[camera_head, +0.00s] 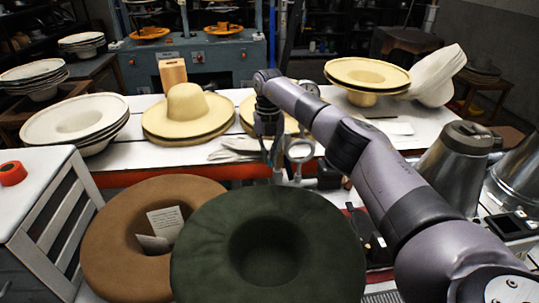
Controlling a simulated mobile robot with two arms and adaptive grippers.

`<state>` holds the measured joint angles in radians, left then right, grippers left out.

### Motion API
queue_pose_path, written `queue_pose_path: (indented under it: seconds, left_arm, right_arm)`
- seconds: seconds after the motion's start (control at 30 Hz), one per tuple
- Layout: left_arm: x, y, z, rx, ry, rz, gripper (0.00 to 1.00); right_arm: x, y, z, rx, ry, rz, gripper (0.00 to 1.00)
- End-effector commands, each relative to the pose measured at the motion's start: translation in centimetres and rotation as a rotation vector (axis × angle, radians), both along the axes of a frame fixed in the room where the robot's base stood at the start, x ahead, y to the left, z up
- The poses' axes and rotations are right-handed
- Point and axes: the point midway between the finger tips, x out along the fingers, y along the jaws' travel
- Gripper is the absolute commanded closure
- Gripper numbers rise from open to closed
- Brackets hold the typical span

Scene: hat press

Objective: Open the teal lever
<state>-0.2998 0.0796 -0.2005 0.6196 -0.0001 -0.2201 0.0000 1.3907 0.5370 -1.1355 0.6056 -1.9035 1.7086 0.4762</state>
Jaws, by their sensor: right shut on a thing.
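My right arm comes in from the lower right, and its gripper (277,160) is over the front edge of the white table, behind the dark green hat. The gripper is shut on a small part that its fingers mostly hide. From its place this part seems to be the teal lever, but its colour is too small and dark to make out. A grey metal ring-shaped fitting (300,149) stands just right of the fingers. My left gripper is not in view.
A dark green hat (205,240) and a brown hat (105,235) lie in front. Straw hats (187,108) and white hats (72,118) sit on the white table (140,101). Metal cones (455,160) stand at the right. A blue-grey press (190,62) stands behind.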

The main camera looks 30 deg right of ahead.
Motion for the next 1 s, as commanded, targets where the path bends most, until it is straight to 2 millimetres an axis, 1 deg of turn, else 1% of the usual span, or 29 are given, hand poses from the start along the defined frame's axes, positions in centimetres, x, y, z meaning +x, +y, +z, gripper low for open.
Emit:
queue_pose_path:
  seconds: [0.03,0.47,0.5,0.8,1.0]
  left_arm:
    - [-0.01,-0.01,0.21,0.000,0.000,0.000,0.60]
    - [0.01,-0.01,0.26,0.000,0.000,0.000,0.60]
    - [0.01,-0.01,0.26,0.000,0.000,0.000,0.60]
    - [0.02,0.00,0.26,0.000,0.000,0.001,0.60]
    - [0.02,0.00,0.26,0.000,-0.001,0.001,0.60]
  right_arm:
    - [0.14,0.00,0.28,0.004,0.002,-0.002,1.00]
    - [0.12,-0.06,0.30,0.010,0.013,-0.001,1.00]
    - [0.13,-0.06,0.31,0.010,0.013,-0.001,0.91]
    - [0.07,-0.03,0.25,0.010,0.015,-0.001,0.72]
    - [0.05,-0.03,0.24,0.010,0.016,-0.001,0.72]
